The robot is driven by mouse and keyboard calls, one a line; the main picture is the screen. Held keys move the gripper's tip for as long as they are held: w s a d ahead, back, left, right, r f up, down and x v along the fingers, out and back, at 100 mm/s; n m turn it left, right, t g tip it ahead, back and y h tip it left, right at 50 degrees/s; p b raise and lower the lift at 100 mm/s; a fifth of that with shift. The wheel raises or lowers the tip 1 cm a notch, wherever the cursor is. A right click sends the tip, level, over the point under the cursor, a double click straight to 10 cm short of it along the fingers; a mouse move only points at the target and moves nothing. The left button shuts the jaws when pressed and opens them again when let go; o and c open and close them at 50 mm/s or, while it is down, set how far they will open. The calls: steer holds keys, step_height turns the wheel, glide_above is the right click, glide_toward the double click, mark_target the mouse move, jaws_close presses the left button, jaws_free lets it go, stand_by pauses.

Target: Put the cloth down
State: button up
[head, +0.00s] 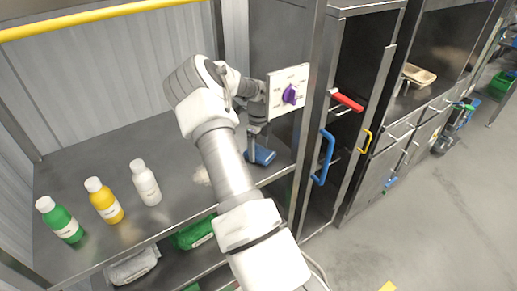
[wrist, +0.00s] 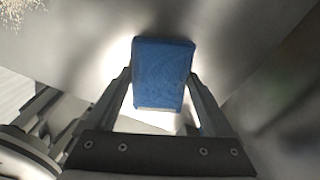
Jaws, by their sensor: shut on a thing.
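The cloth is a blue, folded, block-shaped piece (head: 262,156). In the head view it is at the right end of the grey metal counter, below my gripper (head: 256,146). In the wrist view the cloth (wrist: 163,75) sits between the two fingertips of my gripper (wrist: 160,90), which are shut on it. The cloth is at or very close to the counter surface; I cannot tell whether it touches.
A pale patch of grains (head: 202,175) lies on the counter (head: 120,160) left of the cloth. Green (head: 60,220), yellow (head: 104,201) and white (head: 146,183) bottles stand farther left. A panel with a purple knob (head: 289,95) is beside my wrist.

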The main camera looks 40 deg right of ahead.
mark_target(258, 151)
steer(key=o, duration=0.9)
steer(key=shift+f, duration=0.15)
step_height(258, 151, up, 12)
steer(key=shift+r+b, duration=0.2)
steer(key=shift+b, duration=0.15)
